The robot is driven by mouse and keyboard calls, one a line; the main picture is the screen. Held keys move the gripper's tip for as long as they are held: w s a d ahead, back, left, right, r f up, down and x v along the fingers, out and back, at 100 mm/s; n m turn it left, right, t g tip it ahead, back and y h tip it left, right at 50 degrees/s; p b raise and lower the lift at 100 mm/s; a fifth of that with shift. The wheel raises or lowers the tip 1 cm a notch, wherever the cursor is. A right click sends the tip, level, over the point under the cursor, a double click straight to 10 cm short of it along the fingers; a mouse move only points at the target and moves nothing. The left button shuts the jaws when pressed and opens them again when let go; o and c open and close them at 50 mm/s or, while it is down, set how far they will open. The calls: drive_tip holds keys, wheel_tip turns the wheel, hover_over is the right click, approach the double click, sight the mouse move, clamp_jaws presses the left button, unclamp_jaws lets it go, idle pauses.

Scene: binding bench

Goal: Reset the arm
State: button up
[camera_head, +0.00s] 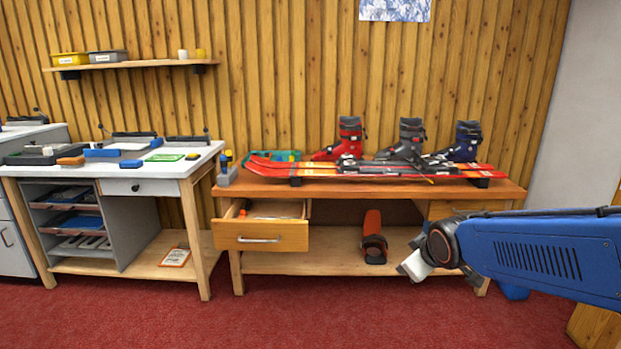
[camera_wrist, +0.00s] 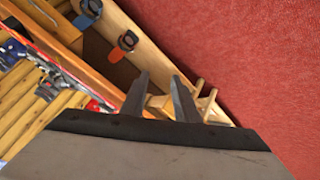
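My arm reaches in from the right edge in the head view, its blue link roughly level. My gripper (camera_head: 412,266) is at its left end, in front of the wooden bench's right part. It looks small and partly turned away there. In the wrist view my gripper (camera_wrist: 160,92) has its two dark fingers apart, with nothing held between them. Part of the bench's wooden frame shows behind the fingers.
The wooden bench (camera_head: 370,190) carries red skis (camera_head: 375,171) and three ski boots. Its left drawer (camera_head: 262,234) stands open. An orange-and-black roll-like object (camera_head: 374,238) is on its lower shelf (camera_head: 325,262). A white-topped workbench (camera_head: 115,166) stands left. Red carpet lies in front.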

drive_tip(key=s+d+f+m+g, duration=0.1)
drive_tip(key=s+d+m+g, duration=0.1)
drive_tip(key=s, duration=1)
drive_tip(key=s+d+f+m+g, duration=0.1)
drive_tip(key=s+m, duration=0.4)
drive_tip(key=s, duration=0.8)
drive_tip(key=shift+s+d+m+g, duration=0.3)
drive_tip(key=shift+d+g, duration=0.2)
drive_tip(key=shift+d, duration=0.2)
